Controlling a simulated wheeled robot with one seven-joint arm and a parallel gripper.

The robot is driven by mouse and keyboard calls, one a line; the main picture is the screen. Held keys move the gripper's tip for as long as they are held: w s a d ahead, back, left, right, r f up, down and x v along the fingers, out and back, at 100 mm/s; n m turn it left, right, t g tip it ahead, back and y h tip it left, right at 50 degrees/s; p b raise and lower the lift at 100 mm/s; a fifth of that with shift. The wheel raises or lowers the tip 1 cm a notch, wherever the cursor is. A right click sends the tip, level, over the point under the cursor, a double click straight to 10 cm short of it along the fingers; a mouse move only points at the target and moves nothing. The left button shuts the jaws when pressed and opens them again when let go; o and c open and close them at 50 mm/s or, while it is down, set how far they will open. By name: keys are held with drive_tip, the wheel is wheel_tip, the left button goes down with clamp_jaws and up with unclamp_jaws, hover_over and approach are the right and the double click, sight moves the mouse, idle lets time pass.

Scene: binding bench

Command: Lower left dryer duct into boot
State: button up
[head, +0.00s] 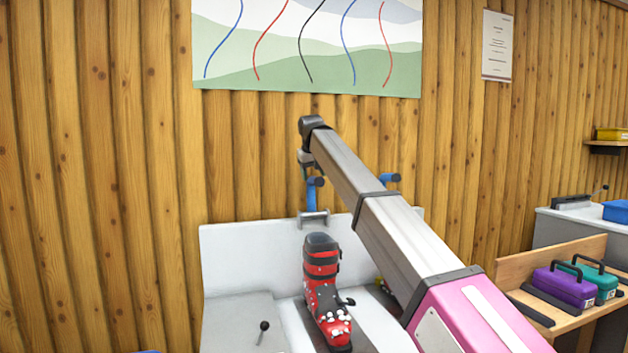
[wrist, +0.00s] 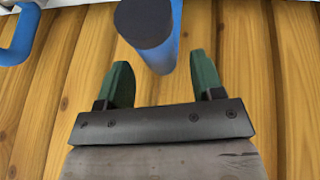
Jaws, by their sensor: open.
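The left dryer duct (head: 312,198) is a blue tube with a dark end, standing up at the back of the white bench. In the wrist view the duct (wrist: 163,52) comes down from the top edge between the green fingertips of my gripper (wrist: 160,68). The fingers are open, with a gap on each side of the duct. In the head view my gripper (head: 305,168) is just above the duct, partly hidden by my arm. A red and black ski boot (head: 322,270) stands upright on the bench in front of the duct.
The right duct (head: 391,179), also blue, shows partly behind my arm. A small black-knobbed lever (head: 263,327) stands left of the boot. The plank wall (head: 130,180) is close behind. Purple (head: 563,287) and teal (head: 597,281) cases sit on a wooden bench at right.

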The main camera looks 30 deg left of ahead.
drive_tip(key=shift+x, duration=1.2)
clamp_jaws()
drive_tip(key=shift+s+d+f+t+y, duration=0.1)
drive_tip(key=shift+s+d+t+y, duration=0.2)
drive_tip(key=shift+s+d, duration=0.15)
drive_tip(key=s+d+f+m+t+y, duration=0.1)
drive_tip(key=s+d+f+t+y, duration=0.5)
drive_tip(key=d+f+t+y, duration=0.2)
drive_tip(key=shift+s+f+m, duration=0.15)
drive_tip(key=shift+s+m, duration=0.15)
drive_tip(key=shift+s, duration=0.05)
